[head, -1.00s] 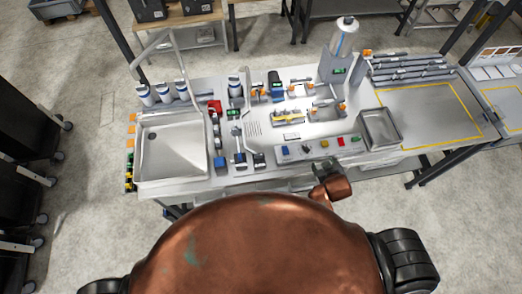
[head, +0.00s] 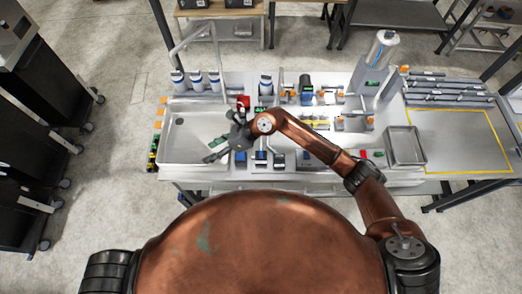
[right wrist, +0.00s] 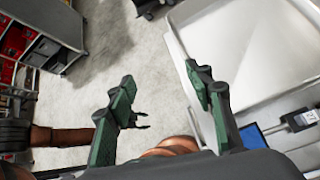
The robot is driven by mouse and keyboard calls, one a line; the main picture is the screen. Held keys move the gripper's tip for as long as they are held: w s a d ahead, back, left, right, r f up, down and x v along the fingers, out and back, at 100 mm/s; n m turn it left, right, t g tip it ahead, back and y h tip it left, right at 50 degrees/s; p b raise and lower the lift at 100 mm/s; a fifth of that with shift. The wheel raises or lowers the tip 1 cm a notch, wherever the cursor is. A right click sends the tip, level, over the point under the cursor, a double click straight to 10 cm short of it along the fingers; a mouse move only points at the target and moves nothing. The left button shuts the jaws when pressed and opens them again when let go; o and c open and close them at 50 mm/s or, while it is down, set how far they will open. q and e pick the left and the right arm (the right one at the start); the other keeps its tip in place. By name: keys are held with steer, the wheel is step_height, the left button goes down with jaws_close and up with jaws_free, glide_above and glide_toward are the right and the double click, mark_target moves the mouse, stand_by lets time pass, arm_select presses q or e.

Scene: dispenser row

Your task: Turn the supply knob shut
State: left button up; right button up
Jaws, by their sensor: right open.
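I cannot pick out the supply knob for sure. A small red fitting (head: 243,101) stands on the bench just right of the sink's back corner; whether it is the knob is unclear. My right gripper (head: 219,136) is over the right part of the steel sink (head: 185,127), in front of that fitting, and hides part of the bench. In the right wrist view, my right gripper (right wrist: 160,75) has its two green fingers well apart with nothing between them; the sink's pale wall (right wrist: 240,45) is at the right. Small dark prongs behind one finger may be my left gripper (right wrist: 139,120).
My right arm covers the middle of the bench. Several white and blue dispensers (head: 196,78) line the sink's back, beside a tall bent pipe (head: 190,35). A steel tray (head: 405,147) and a yellow-outlined area (head: 455,140) lie at the right. Dark cabinets (head: 30,130) stand at the left.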

steer(key=w+d+f+n+h, duration=0.2)
steer(key=w+d+f+h, duration=0.2)
steer(key=d+f+h, duration=0.45)
steer(key=n+t+h, duration=0.1)
steer(key=h, duration=0.1)
glide_above(261, 152)
steer(key=shift+a+r, duration=0.1)
steer(key=shift+r, duration=0.15)
step_height(261, 152, down, 6)
steer(key=shift+f+p, duration=0.25)
steer(key=shift+p, duration=0.95)
steer(key=shift+w+f, duration=0.1)
steer(key=shift+f, duration=0.5)
steer(key=c, duration=1.2)
